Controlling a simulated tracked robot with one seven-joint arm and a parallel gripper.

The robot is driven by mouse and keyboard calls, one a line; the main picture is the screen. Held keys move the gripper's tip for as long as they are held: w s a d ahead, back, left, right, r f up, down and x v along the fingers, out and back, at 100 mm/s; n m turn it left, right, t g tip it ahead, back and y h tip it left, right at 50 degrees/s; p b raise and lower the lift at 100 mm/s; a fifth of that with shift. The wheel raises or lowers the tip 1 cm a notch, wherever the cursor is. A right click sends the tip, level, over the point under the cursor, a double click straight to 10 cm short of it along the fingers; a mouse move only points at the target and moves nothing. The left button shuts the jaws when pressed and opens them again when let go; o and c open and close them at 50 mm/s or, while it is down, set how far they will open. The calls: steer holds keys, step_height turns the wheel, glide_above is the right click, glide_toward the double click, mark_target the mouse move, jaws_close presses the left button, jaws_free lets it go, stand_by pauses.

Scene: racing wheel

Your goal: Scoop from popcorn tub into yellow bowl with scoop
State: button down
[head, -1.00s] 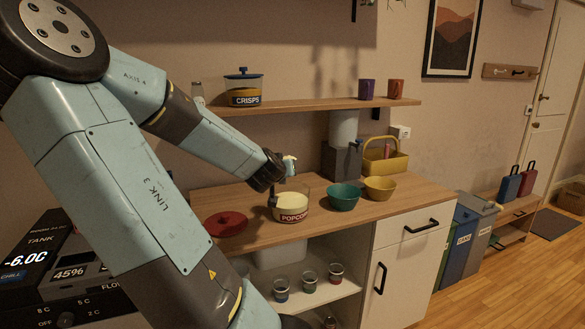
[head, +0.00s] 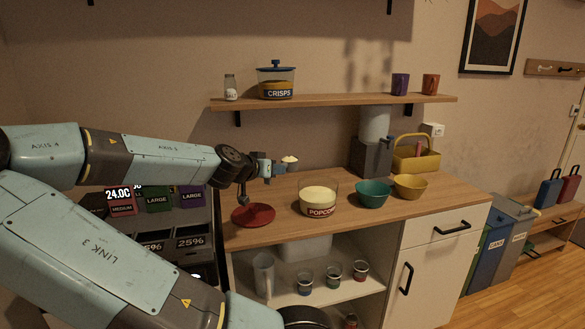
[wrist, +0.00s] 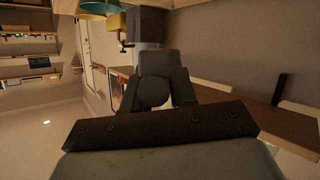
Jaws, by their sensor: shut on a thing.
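My gripper (head: 270,168) is shut on the scoop (head: 281,166). The scoop is roughly level in the air, above and left of the popcorn tub in the head view, with a pale heap (head: 289,159) on it. The popcorn tub (head: 319,211) is clear with a red label and pale contents, and stands open on the counter. The yellow bowl (head: 410,189) stands right of it, beyond a teal bowl; its inside looks empty. The wrist view shows grey gripper parts (wrist: 155,92); the scoop's load cannot be made out there.
The teal bowl (head: 373,196) stands between tub and yellow bowl. A red lid (head: 253,215) lies on the counter (head: 440,192) at left. A shelf (head: 340,101) with a crisps jar (head: 276,80) hangs above. A yellow basket (head: 417,158) and grey appliance (head: 371,157) stand behind.

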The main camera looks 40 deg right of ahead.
steer(key=w+a+f+m+g, duration=0.1)
steer(key=a+g, duration=0.1)
steer(key=a, duration=1)
steer(key=w+a+f+m+g, duration=0.1)
steer(key=a+f+m+g, duration=0.1)
steer(key=a, duration=1)
steer(key=shift+w+f+m+g, duration=0.15)
steer(key=shift+w+m+g, duration=0.05)
steer(key=shift+m+g, duration=0.1)
steer(key=shift+s+d, duration=0.1)
steer(key=shift+s, duration=0.05)
